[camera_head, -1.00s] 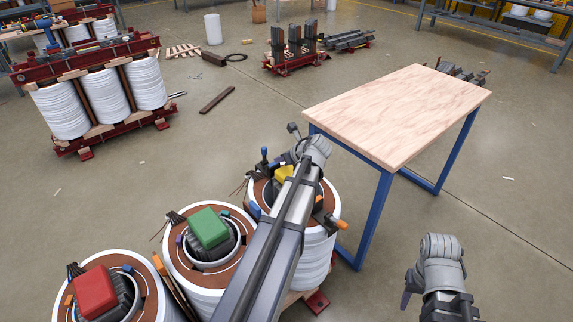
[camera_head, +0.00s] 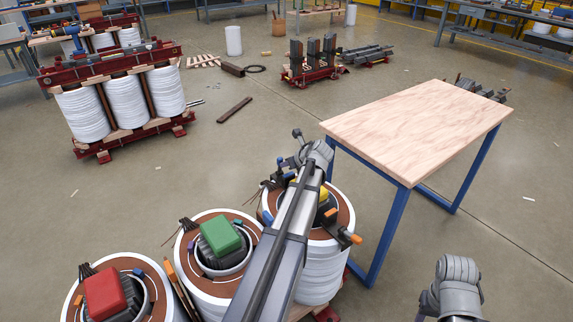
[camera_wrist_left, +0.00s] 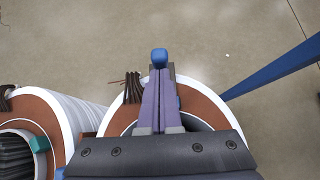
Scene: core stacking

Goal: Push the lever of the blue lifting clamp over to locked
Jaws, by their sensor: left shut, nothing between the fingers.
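A blue lever tip (camera_wrist_left: 159,56) shows just beyond my left fingers in the wrist view. In the head view a small blue part (camera_head: 280,161) stands at the back rim of the right-hand coil (camera_head: 318,268). The clamp body is mostly hidden by my arm and fingers. My left gripper (camera_wrist_left: 158,72) is shut, with its purple fingers together, above that coil. The fingertips are at or very near the blue tip; I cannot tell if they touch. My right arm's grey wrist (camera_head: 458,272) is at the lower right; its fingers are not clearly visible.
A coil with a green block (camera_head: 220,234) and one with a red block (camera_head: 104,292) stand to the left. A yellow block (camera_head: 323,194) shows partly behind my arm. A wooden table (camera_head: 420,130) stands close on the right. Open floor lies behind the coils.

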